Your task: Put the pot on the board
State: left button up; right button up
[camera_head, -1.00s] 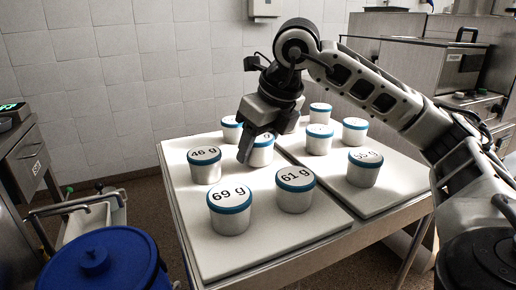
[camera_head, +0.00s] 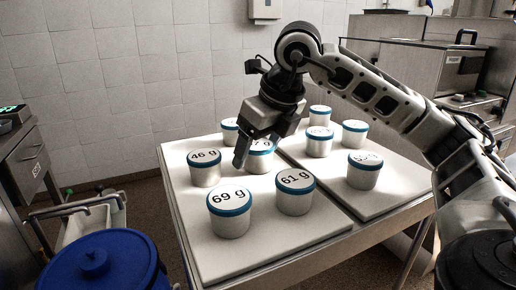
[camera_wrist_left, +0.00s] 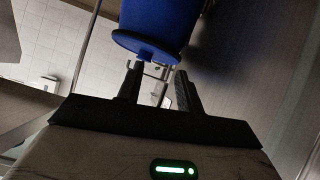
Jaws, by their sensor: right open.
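Several white pots with blue-rimmed, labelled lids stand upright on two white boards: a left board (camera_head: 215,262) and a right board (camera_head: 395,192). On the left board are the 69 g pot (camera_head: 230,222), the 61 g pot (camera_head: 295,201), the 46 g pot (camera_head: 205,175), a back pot (camera_head: 229,136) and a pot (camera_head: 262,163) partly hidden by my right gripper (camera_head: 245,160). That gripper is open, pointing down in front of this pot's lid; contact cannot be told. My left gripper (camera_wrist_left: 160,88) is open and empty in the left wrist view, away from the pots.
The right board holds several pots, among them a front one (camera_head: 363,176). A blue lidded bin (camera_head: 95,265) stands at the front left; it also shows in the left wrist view (camera_wrist_left: 165,22). The left board's front part is bare.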

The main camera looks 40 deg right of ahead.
jog(key=p+v, duration=0.2)
jog(key=v, duration=0.9)
jog(key=shift+r, duration=0.15)
